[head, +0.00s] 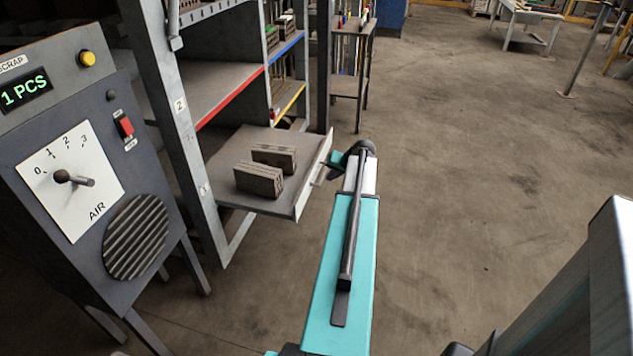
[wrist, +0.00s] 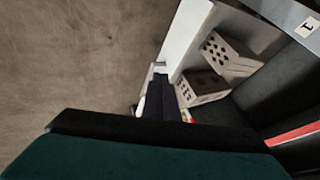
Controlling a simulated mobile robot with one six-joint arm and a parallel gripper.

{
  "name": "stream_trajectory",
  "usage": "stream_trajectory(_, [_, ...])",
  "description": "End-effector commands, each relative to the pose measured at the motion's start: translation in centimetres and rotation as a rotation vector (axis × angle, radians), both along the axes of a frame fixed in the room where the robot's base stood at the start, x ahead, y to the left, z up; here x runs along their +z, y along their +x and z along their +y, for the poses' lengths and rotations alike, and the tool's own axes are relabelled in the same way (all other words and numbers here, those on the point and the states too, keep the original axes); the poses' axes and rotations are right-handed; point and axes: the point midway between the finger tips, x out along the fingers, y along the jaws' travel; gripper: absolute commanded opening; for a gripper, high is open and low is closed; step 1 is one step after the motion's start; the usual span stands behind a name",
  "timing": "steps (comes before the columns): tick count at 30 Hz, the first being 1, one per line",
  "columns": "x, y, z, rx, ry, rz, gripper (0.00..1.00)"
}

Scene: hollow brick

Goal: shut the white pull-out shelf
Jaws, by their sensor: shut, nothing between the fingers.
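The white pull-out shelf (head: 225,188) stands out from the lower part of the steel rack, with two grey hollow bricks (head: 258,179) on it. Its white front panel (head: 314,176) faces my arm, and it also shows in the wrist view (wrist: 188,38). A small handle (wrist: 157,70) sticks out from the panel. My gripper (head: 322,180) is shut and empty just in front of the panel. In the wrist view its dark fingers (wrist: 160,92) overlap the handle's near end. I cannot tell whether they touch it. The arm partly hides the fingers in the head view.
A grey control box (head: 95,150) with a dial and a green display stands at the left, close to the rack (head: 180,125). Open concrete floor (head: 470,170) lies to the right. A shelf stand (head: 350,85) is behind the rack.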

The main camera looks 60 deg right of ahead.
Motion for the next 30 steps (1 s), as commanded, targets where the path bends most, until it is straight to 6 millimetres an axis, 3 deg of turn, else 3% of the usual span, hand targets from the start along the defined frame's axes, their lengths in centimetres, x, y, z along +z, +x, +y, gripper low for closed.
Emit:
stream_trajectory(11, [-2.4,1.7,-0.8,0.001,0.002,0.001,0.00])
stream_trajectory(27, [-8.2,5.9,-2.3,0.001,0.002,0.000,0.00])
stream_trajectory(30, [-7.9,7.2,-1.7,0.002,0.000,0.001,0.00])
